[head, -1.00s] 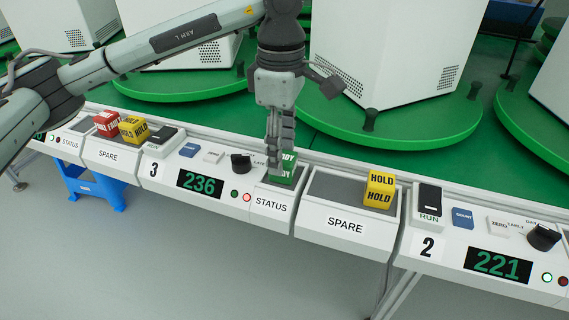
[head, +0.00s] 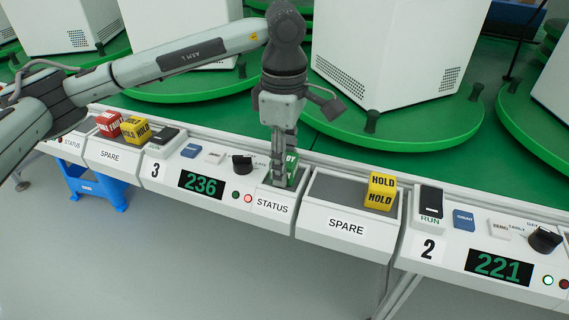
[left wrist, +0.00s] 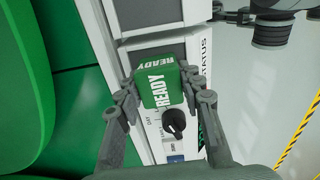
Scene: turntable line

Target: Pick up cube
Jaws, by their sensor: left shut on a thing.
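The green READY cube (head: 292,168) sits at the STATUS recess between panel 3 and the SPARE tray, mostly hidden behind my fingers in the head view. My left gripper (head: 279,176) reaches down onto it from above. In the left wrist view the cube (left wrist: 160,88) lies between the two fingers of my left gripper (left wrist: 163,98), which is shut on it. I cannot tell any gap under the cube. A grey jointed part at the top right of the left wrist view looks like my right gripper (left wrist: 232,14); its fingers are unclear.
A yellow HOLD cube (head: 381,191) stands in the SPARE tray (head: 330,188) to the right. Another yellow cube (head: 135,130) and a red cube (head: 109,124) stand at the left. A black knob (head: 242,164) is close beside the gripper. White machines on green turntables (head: 400,135) stand behind.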

